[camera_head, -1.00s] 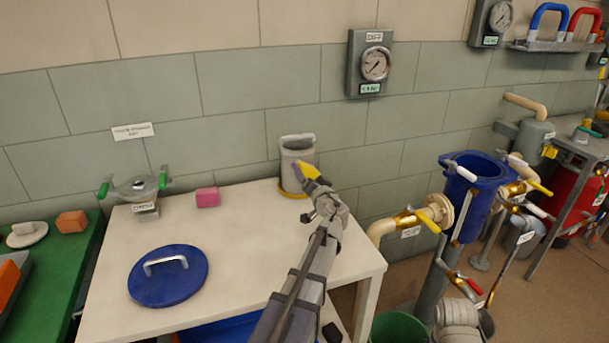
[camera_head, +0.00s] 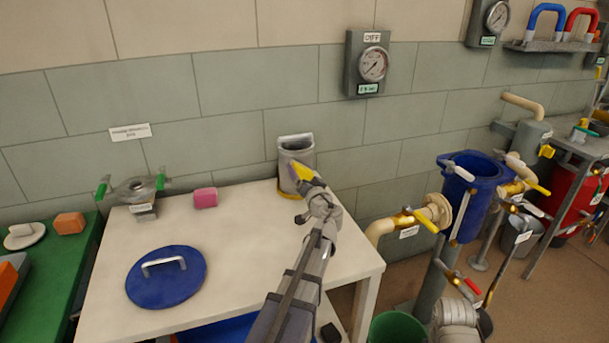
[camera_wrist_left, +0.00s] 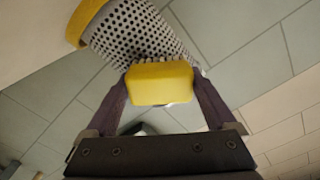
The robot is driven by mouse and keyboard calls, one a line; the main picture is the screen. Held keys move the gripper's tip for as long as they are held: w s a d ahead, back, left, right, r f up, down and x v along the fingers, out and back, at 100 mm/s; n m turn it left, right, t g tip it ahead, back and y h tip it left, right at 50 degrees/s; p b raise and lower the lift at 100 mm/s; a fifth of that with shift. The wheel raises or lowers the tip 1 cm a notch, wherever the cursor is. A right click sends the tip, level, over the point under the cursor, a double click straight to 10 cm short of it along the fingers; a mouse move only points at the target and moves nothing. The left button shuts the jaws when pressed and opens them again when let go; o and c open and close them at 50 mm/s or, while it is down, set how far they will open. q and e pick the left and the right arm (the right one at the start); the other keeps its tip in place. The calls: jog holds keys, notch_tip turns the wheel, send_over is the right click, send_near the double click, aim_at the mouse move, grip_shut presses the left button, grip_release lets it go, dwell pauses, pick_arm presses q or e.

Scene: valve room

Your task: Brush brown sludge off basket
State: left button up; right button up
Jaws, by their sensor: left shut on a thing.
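The basket (camera_head: 297,152) is a grey cylinder with a yellow band at its foot, upright at the back right of the white table. In the left wrist view its perforated wall (camera_wrist_left: 135,30) fills the upper part. My left gripper (camera_head: 300,170) is shut on a yellow block-shaped brush (camera_head: 304,172), held in front of the basket's side. In the left wrist view the brush (camera_wrist_left: 160,84) sits between the fingers and overlaps the perforated wall; I cannot tell if it touches. I cannot make out brown sludge; the side facing away is hidden.
The white table (camera_head: 235,235) also bears a blue lid (camera_head: 166,285) with a handle, a pink block (camera_head: 205,197) and a clamp-like fitting (camera_head: 138,190). A blue vessel (camera_head: 468,195) with pipes stands to the right. The tabletop between lid and basket is clear.

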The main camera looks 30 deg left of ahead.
pick_arm(q)
jog(key=shift+w, duration=0.1)
jog(key=shift+w+d, duration=0.85)
jog(key=shift+w, duration=0.2)
jog(key=shift+s+a+f+b, duration=0.5)
jog(key=shift+s+f+b, duration=0.05)
jog(key=shift+f+b, duration=0.2)
jog(key=shift+s+a+f+b, duration=0.45)
jog(key=shift+s+f+b, duration=0.1)
jog(key=shift+f+b, duration=0.2)
jog(key=shift+r, duration=0.1)
jog(key=shift+w+d, duration=0.85)
jog(key=shift+w, duration=0.3)
